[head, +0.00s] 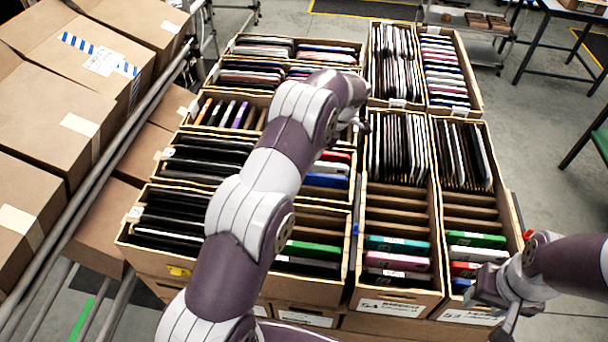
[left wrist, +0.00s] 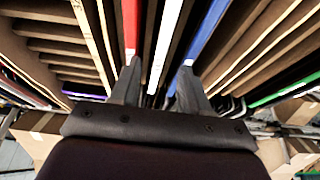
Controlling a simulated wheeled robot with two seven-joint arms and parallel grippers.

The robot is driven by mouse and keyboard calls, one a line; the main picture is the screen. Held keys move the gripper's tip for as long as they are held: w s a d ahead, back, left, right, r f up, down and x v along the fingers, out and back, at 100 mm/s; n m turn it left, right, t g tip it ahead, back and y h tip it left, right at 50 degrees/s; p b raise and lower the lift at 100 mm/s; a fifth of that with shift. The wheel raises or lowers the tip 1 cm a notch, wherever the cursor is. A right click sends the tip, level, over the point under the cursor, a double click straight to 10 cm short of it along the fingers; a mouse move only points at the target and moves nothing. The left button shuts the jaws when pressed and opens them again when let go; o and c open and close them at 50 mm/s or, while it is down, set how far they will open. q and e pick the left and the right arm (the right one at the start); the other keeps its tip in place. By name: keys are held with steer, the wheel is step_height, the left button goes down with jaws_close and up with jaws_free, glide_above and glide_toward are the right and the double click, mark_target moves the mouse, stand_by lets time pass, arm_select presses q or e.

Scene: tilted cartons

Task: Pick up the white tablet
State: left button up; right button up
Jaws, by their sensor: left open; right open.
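A white tablet (head: 329,167) stands on edge in a carton slot between a red tablet (head: 335,155) and a blue tablet (head: 325,181). In the left wrist view the white tablet (left wrist: 168,42) shows as a bright edge, with the red one (left wrist: 130,30) on its left and the blue one (left wrist: 208,32) on its right. My left gripper (left wrist: 158,74) is open above these edges, and the white edge runs between its fingers. I cannot tell how far the tips are from it. In the head view my left arm hides part of that carton. My right gripper (head: 497,311) is open and empty at the lower right.
Tilted cartons of upright tablets fill the middle, with cardboard dividers (head: 397,201) between slots. Large closed boxes (head: 60,110) lie at the left behind a metal rail (head: 95,185). Open floor (head: 545,140) is on the right.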

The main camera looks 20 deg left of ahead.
arm_select(q)
steer(key=p+x, duration=0.2)
steer(key=p, duration=0.1)
steer(key=shift+a, duration=0.2)
steer(key=p+x, duration=0.1)
steer(key=x, duration=0.1)
steer(key=shift+s+f, duration=0.1)
steer(key=shift+f, duration=0.35)
steer(key=shift+a+f, duration=0.1)
steer(key=shift+f, duration=0.1)
steer(key=shift+s, duration=0.15)
jaws_close()
